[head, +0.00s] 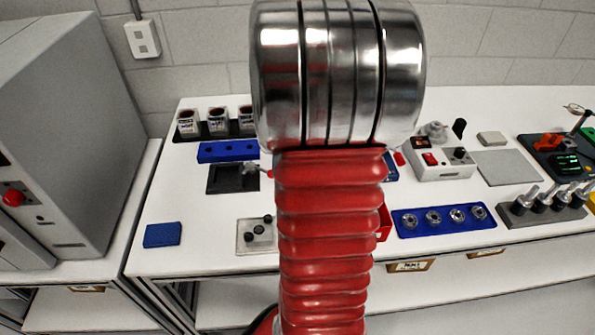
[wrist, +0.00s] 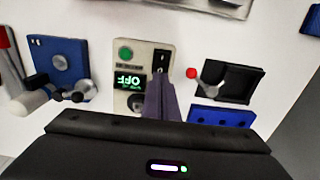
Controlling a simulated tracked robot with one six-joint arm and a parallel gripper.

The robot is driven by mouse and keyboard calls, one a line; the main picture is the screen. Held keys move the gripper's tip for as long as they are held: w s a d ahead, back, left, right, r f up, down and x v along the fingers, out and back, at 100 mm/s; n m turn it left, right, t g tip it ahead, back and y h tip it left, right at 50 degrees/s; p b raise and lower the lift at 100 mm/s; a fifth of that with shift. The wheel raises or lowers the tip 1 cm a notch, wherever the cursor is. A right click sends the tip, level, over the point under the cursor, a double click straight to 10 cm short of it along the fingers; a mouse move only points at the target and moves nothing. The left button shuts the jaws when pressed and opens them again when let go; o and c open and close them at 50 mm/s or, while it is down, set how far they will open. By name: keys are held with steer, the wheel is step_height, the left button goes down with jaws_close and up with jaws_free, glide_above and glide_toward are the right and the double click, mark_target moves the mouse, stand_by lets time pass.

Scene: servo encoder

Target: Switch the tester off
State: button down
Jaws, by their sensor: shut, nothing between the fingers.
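The tester (wrist: 132,57) is a cream box seen from above in the wrist view. It has a round green button, a dark display (wrist: 129,80) with green characters that seem to read OFF upside down, and a black rocker switch (wrist: 161,61). My gripper (wrist: 160,84) is shut and empty, with its fingertips over the tester just below the switch in the picture. I cannot tell whether they touch it. The fingers hide part of the tester. In the head view my arm blocks the tester and the gripper.
A black tray (wrist: 230,84) with a red-knobbed lever stands right of the tester in the wrist view, and a blue fixture (wrist: 62,66) left. The head view shows a blue holed block (head: 228,151), a cream switch box (head: 441,172) and a grey cabinet (head: 62,130).

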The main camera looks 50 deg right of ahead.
steer(key=shift+r, duration=1.45)
steer(key=shift+s+a+f, duration=0.15)
steer(key=shift+a+f, duration=0.35)
steer(key=shift+a, duration=0.05)
steer(key=shift+s+a+f, duration=0.15)
steer(key=shift+a+f, duration=0.3)
steer(key=shift+a, duration=0.05)
steer(key=a+r+n+t, duration=0.2)
steer(key=a+n, duration=0.1)
steer(key=a, duration=0.8)
steer(key=s+a+r+n+t, duration=0.1)
steer(key=a+r+n, duration=0.1)
steer(key=a, duration=1)
steer(key=a+r+n+t, duration=0.2)
steer(key=a+n, duration=0.2)
steer(key=a, duration=0.7)
steer(key=shift+s+a+n+t, duration=0.3)
steer(key=shift+n, duration=0.1)
